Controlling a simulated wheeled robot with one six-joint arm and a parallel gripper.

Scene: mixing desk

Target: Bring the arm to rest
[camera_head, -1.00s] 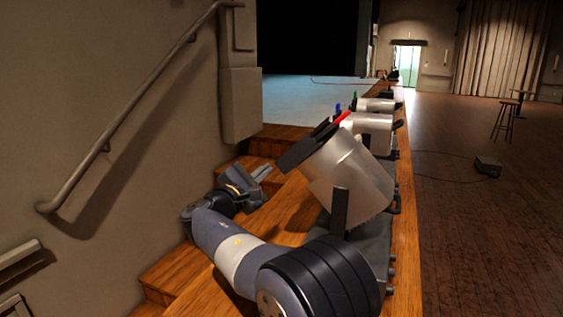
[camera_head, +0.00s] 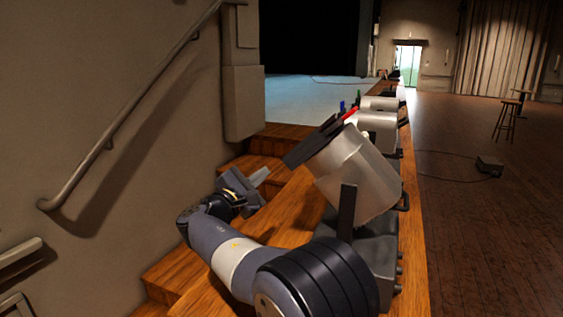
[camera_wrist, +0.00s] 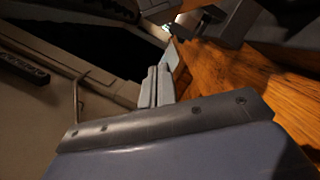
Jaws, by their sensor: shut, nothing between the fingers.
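My gripper (camera_head: 260,180) is at the middle left in the head view, above the wooden ledge and left of the nearest stage light. Its two fingers also show in the wrist view (camera_wrist: 157,86), lying side by side. It is shut and empty, and touches nothing that I can see. My arm reaches forward from the bottom of the head view and bends at the wrist.
A large silver stage light (camera_head: 354,178) stands on the wooden ledge (camera_head: 415,265) close right of my arm. More lights (camera_head: 378,122) stand behind it. A wall with a handrail (camera_head: 120,118) is at left. Wooden steps (camera_head: 170,272) lie below. A stool (camera_head: 508,115) is far right.

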